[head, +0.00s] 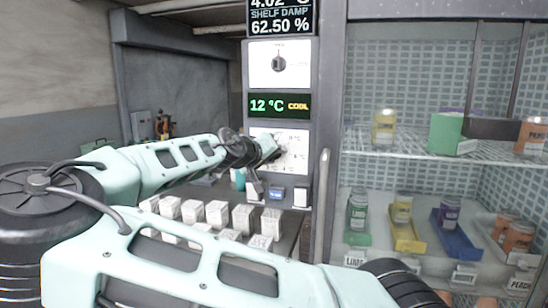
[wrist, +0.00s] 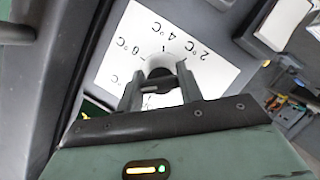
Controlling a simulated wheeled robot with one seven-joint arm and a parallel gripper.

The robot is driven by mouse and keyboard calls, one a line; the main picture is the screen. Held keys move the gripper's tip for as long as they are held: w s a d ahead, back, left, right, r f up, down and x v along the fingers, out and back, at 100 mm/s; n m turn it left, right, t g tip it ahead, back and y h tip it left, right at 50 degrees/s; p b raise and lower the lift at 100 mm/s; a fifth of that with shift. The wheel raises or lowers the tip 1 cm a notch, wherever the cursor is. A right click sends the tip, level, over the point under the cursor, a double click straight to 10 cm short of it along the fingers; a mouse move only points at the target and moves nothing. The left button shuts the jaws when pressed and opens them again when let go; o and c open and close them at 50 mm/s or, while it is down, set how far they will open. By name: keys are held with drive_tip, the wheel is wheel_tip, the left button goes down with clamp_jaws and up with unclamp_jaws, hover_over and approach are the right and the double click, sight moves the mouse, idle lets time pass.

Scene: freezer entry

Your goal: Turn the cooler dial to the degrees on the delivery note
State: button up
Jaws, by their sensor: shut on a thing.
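The cooler dial (wrist: 159,72) is a dark knob on a pale round base, on a white panel (wrist: 205,68) printed with degree marks. In the wrist view, 2 °C and 4 °C show beside it; other marks are partly covered or cut off. My gripper (wrist: 160,88) is shut on the dial, one finger on each side. In the head view my gripper (head: 271,149) reaches the same white panel (head: 298,140) and hides the dial. The display (head: 279,105) above reads 12 °C COOL. I cannot pick out a readable delivery note.
A second dial (head: 279,64) sits above the display, under a screen (head: 280,18) reading shelf damp 62.50 %. A vertical door handle (head: 321,205) stands close right of the panel. The glass-fronted shelves (head: 380,148) hold jars and trays. Several white boxes (head: 216,213) stand below my arm.

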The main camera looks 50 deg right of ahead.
drive_tip(key=shift+f, duration=0.1)
idle(0.3)
drive_tip(key=o, duration=1)
drive_tip(key=shift+a, duration=0.15)
drive_tip(key=b+v, duration=0.4)
drive_tip(key=v, duration=1.3)
drive_tip(key=shift+s, duration=0.1)
